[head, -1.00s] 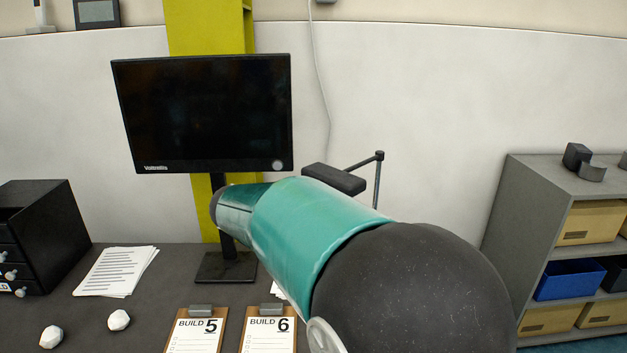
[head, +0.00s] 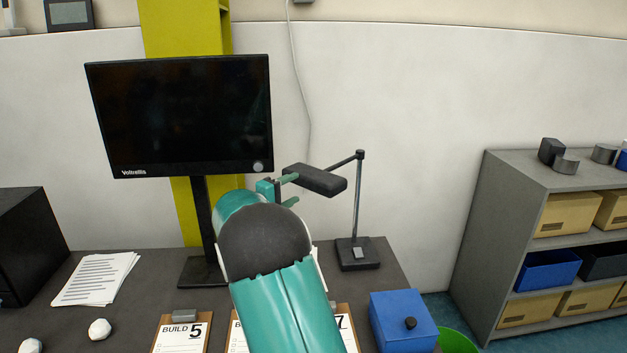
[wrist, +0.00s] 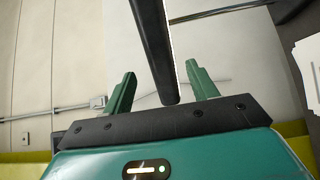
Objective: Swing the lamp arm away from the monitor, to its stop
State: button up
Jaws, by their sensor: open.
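The lamp has a dark base (head: 357,262) on the desk, a thin upright post, and an arm (head: 345,162) reaching left from the post top to a flat black lamp head (head: 318,181). The lamp head is just right of the monitor (head: 180,115), near its lower right corner. My gripper (head: 291,190) is open at the left end of the lamp head. In the wrist view a dark bar, apparently the lamp head (wrist: 153,45), shows between the two green fingers of my gripper (wrist: 162,80). I cannot tell whether either finger touches it.
Clipboards (head: 182,333) and papers (head: 97,278) lie on the desk. A grey shelf (head: 475,230) stands farther right. The space right of the post looks clear.

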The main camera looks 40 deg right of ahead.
aim_at(313, 179)
jog(key=d, duration=0.3)
jog(key=w+d, duration=0.1)
jog(key=d, duration=0.5)
jog(key=shift+w+d, duration=0.2)
jog(key=shift+d, duration=0.1)
grip_shut()
